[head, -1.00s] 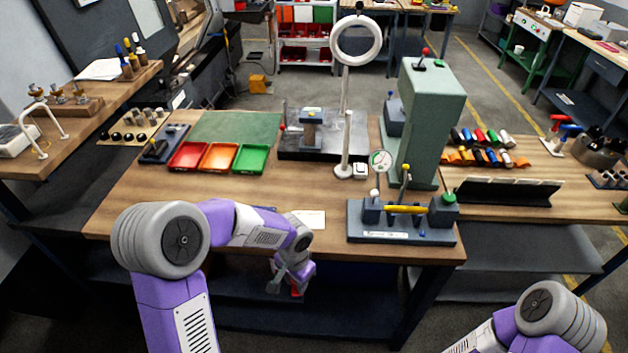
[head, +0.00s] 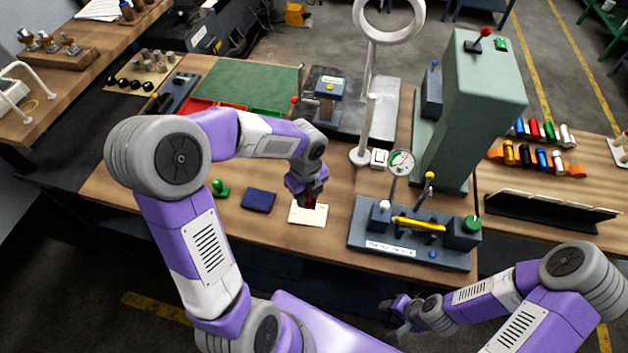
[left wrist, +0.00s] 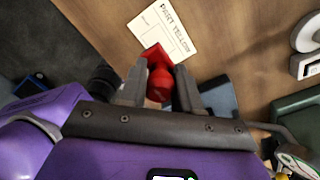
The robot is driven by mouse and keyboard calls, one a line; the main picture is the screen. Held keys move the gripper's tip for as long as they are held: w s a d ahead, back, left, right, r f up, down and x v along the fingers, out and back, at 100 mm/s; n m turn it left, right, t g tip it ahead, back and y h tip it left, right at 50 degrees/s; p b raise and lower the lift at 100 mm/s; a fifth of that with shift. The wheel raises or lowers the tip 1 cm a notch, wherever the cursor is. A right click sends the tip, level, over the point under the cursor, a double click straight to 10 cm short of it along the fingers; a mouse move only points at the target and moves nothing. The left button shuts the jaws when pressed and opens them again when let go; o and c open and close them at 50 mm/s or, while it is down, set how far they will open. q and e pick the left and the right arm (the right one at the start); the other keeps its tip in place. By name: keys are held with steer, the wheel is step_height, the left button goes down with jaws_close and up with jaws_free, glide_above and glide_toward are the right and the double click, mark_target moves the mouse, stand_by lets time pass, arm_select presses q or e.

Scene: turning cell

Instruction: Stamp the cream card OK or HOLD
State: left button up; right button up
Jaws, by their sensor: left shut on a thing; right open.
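The cream card (head: 301,215) lies flat on the wooden table near its front edge. In the left wrist view the card (left wrist: 176,35) shows printed text that seems to read "PART YELLOW". My left gripper (head: 309,198) is shut on a red stamp (left wrist: 160,77) and holds it over the card. I cannot tell whether the stamp touches the card. A green stamp (head: 220,188) stands upright on the table to the left. A dark blue ink pad (head: 258,201) lies between it and the card. My right gripper (head: 396,312) is open and empty, low in front of the table.
A grey fixture (head: 368,232) with a yellow bar and a dial gauge (head: 401,163) stands right of the card. A ring lamp (head: 360,156) and a green press (head: 480,105) stand behind.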

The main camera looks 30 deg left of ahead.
mark_target(308, 217)
arm_select(q)
steer(key=shift+s+f+b, duration=0.2)
steer(key=shift+f+b, duration=0.85)
steer(key=shift+f, duration=0.05)
step_height(308, 217, down, 4)
steer(key=b, duration=0.3)
steer(key=shift+w+r+b, duration=0.1)
steer(key=shift+b, duration=0.2)
steer(key=shift+f+b, duration=0.35)
steer(key=shift+f, duration=0.15)
stand_by(1.3)
step_height(308, 217, up, 7)
steer(key=p, duration=0.7)
steer(key=shift+f, duration=0.1)
stand_by(0.6)
